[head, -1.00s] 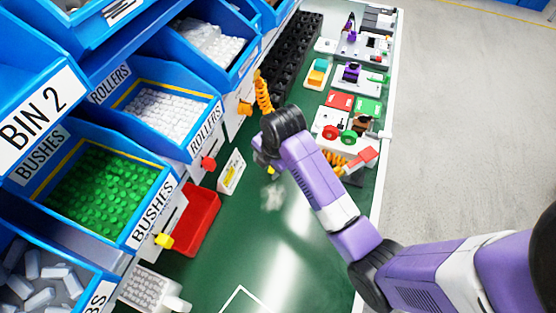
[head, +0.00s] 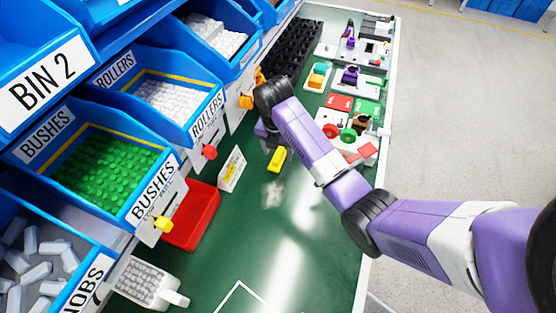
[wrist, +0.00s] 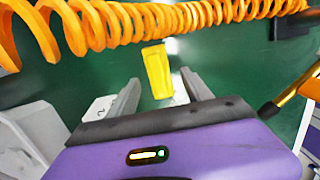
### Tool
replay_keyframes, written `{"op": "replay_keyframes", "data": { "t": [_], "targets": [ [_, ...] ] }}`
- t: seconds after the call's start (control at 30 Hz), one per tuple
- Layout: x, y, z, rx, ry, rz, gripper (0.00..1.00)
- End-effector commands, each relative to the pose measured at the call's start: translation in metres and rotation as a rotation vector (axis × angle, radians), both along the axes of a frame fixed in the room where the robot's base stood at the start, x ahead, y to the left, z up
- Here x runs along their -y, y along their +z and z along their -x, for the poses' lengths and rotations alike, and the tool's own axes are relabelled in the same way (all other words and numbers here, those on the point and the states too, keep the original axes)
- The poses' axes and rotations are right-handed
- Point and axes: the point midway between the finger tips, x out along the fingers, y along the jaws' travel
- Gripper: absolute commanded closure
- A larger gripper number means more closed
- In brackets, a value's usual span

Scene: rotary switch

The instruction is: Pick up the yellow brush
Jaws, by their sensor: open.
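The yellow brush (head: 277,159) lies on the green table top, just beyond the lower end of my arm in the head view. In the wrist view the brush (wrist: 157,70) is a yellow block shape ahead of my jaws, its lower end between the fingertips in the picture. My gripper (wrist: 159,84) is open, its two grey fingers on either side of the brush's line, with nothing held. In the head view my gripper (head: 269,142) is partly hidden by my wrist and hangs above the table near the brush.
An orange coiled hose (wrist: 180,20) crosses the top of the wrist view. A red tray (head: 192,222) and a small white sign (head: 231,170) stand left of the brush. Blue bins line the left side. The table's near middle is clear.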

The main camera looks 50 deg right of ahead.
Motion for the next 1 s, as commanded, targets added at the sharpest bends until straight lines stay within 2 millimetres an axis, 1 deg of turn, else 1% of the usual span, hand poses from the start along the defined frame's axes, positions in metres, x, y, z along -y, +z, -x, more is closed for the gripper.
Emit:
{"op": "replay_keyframes", "data": {
  "t": [0.2, 0.3, 0.4, 0.57, 0.6, 0.67, 0.8, 0.9, 1.0],
  "targets": [
    [0.003, -0.031, -0.002, -0.002, -0.002, -0.001, 0.42],
    [0.004, -0.04, -0.003, -0.001, -0.001, -0.001, 0.42],
    [0.005, -0.044, -0.003, 0.0, -0.001, 0.0, 0.42],
    [0.004, -0.044, -0.003, 0.001, -0.001, 0.0, 0.42],
    [0.004, -0.044, -0.003, 0.001, -0.001, 0.0, 0.44],
    [0.004, -0.044, -0.003, 0.001, -0.001, 0.0, 0.56],
    [0.004, -0.044, -0.003, 0.001, -0.001, 0.0, 0.83],
    [0.004, -0.044, -0.003, 0.001, -0.001, 0.0, 1.0],
    [0.004, -0.044, -0.003, 0.001, -0.002, 0.0, 1.0]
  ]
}}
